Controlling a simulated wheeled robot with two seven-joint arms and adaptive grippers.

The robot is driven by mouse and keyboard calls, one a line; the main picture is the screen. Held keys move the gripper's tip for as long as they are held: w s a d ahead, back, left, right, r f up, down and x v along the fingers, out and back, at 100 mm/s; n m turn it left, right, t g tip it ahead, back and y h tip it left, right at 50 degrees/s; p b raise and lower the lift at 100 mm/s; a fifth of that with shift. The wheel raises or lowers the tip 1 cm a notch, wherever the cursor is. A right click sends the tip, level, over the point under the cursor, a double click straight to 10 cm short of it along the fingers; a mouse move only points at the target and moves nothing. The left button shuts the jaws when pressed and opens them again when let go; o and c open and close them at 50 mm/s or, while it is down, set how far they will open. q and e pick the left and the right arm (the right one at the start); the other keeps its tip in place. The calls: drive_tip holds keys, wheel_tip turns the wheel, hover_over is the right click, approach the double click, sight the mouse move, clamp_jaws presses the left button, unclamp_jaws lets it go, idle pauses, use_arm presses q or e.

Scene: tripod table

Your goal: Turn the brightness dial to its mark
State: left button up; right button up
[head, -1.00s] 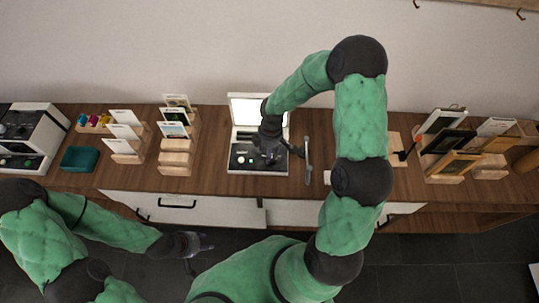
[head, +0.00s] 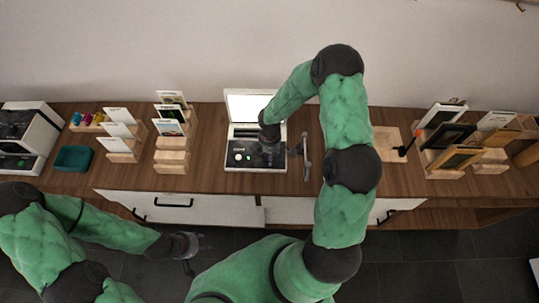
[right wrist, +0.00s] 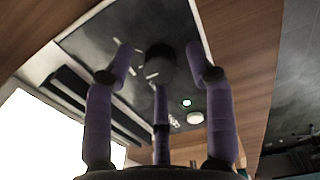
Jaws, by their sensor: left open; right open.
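The white device (head: 233,166) stands on the counter with a lit screen (head: 258,107) at its back and a dark control panel (head: 240,150) in front. My right gripper (head: 267,157) points down over the right part of this panel. In the right wrist view, its open fingers (right wrist: 160,68) are spread around a dark round dial (right wrist: 158,58) on the panel (right wrist: 105,45). Whether they touch it I cannot tell. A pale mark lies close to the dial. My left gripper (head: 190,246) is open and empty, low in front of the counter.
A lit button (right wrist: 186,103) and a pale knob (right wrist: 195,118) sit near the fingers. A grey stand (head: 306,158) is just right of the device. Card holders (head: 172,155) and a teal tray (head: 73,158) are left; frames (head: 450,140) stand right.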

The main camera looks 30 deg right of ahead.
drive_tip(key=shift+f, duration=0.15)
clamp_jaws()
drive_tip(key=m+b, duration=0.3)
drive_tip(key=b, duration=0.1)
drive_tip(key=shift+w+f+m, duration=0.1)
drive_tip(key=shift+f+m, duration=0.05)
drive_tip(key=shift+m, duration=0.25)
drive_tip(key=m+b, duration=0.2)
drive_tip(key=m, duration=0.1)
drive_tip(key=shift+b, duration=0.35)
drive_tip(key=shift+m+b, duration=0.85)
drive_tip(key=shift+m, duration=0.65)
drive_tip(key=shift+r, duration=0.2)
